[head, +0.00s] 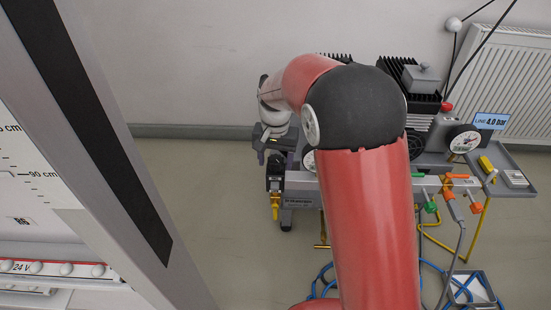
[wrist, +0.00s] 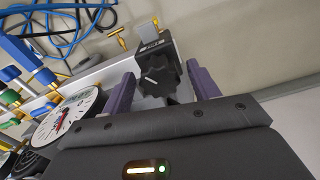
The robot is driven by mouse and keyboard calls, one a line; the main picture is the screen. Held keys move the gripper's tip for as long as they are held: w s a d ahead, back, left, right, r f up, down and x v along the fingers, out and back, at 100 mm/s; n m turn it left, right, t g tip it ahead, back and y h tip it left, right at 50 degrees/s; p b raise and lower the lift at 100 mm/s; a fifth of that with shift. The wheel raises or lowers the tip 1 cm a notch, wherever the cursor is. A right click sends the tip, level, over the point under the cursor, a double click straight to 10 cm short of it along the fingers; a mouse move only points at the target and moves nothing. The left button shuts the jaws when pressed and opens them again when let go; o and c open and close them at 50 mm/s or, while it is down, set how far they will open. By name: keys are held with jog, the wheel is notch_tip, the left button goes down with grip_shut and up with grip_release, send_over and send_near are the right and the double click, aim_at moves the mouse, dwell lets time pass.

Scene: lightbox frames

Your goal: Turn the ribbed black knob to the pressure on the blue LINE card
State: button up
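The blue LINE card (head: 491,121) stands at the right of the bench unit in the head view and reads 4.0 bar. The ribbed black knob (wrist: 159,77) shows in the wrist view, with a pale pointer line on its face. My gripper (wrist: 162,78) has its two purple fingers on either side of the knob, open, with narrow gaps visible; contact cannot be seen. In the head view my gripper (head: 264,155) is at the unit's left end, and my arm hides much of the unit. A white dial gauge (wrist: 68,118) lies left of the gripper; its reading is unclear.
A second gauge (head: 465,142) sits below the card. Green and orange valve handles (head: 458,177) line the unit's front. Blue hoses (wrist: 70,25) lie on the floor beyond. A grey cabinet frame (head: 110,130) stands at the left. The floor between is clear.

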aim_at(276, 159)
notch_tip(276, 159, up, 8)
jog(key=shift+f+p, duration=0.25)
jog(key=shift+p, duration=0.15)
jog(key=shift+r, duration=0.15)
dwell(0.3)
jog(key=shift+s+d+r, duration=0.1)
jog(key=shift+r, duration=0.05)
jog(key=s+d+r+t, duration=0.2)
jog(key=s+d+r, duration=0.6)
jog(key=s+d, duration=0.15)
jog(key=s+d+n+t, duration=0.1)
jog(key=s+d, duration=0.2)
jog(key=s, duration=0.5)
jog(key=s+d+f+n+t, duration=0.1)
jog(key=s+d+t, duration=0.1)
jog(key=s, duration=0.7)
jog(key=shift+d+f+t, duration=0.2)
jog(key=shift+d+t, duration=0.1)
jog(key=shift+d, duration=0.5)
